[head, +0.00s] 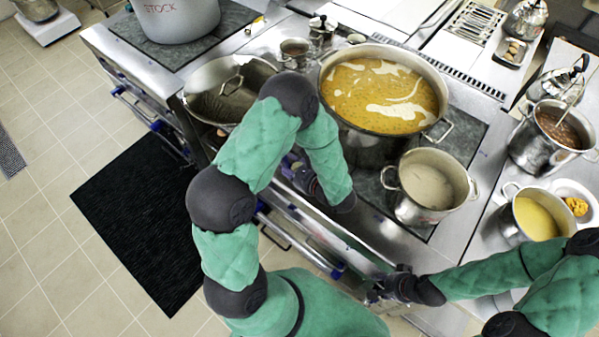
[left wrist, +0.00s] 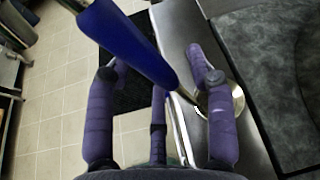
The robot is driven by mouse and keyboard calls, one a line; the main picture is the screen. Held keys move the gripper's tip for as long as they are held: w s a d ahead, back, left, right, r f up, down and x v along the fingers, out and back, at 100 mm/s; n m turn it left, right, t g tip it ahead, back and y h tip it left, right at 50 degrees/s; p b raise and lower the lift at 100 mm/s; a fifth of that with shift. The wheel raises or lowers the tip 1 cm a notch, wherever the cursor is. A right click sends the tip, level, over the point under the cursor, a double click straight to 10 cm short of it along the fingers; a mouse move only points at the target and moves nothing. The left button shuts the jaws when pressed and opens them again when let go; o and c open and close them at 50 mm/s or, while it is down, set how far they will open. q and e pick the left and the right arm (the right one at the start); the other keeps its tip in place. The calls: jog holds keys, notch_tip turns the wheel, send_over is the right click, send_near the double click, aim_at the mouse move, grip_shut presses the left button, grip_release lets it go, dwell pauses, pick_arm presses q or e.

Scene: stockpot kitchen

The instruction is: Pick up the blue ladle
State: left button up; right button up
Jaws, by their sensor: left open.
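The blue ladle (left wrist: 130,45) shows in the left wrist view. Its blue handle runs from the top edge down to the right, across the space between my fingers. A thin metal shaft and a round metal part, apparently its bowl, show partly behind the right finger. My left gripper (left wrist: 157,70) is open, with its purple fingers spread around the handle; I cannot tell whether they touch it. In the head view my left gripper (head: 293,165) is mostly hidden beneath my forearm at the stove's front edge, and the ladle cannot be made out. My right gripper (head: 385,289) is at the counter's front edge.
A large pot of orange soup (head: 382,98) stands beside my left forearm. A smaller pot (head: 430,188) is right of it, and an empty-looking pan (head: 228,92) is left. A rail runs along the stove front. A black floor mat (head: 135,220) lies below.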

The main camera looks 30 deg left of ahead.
pick_arm(q)
jog(key=shift+a+f, duration=0.1)
jog(key=shift+a, duration=0.05)
grip_shut()
dwell(0.4)
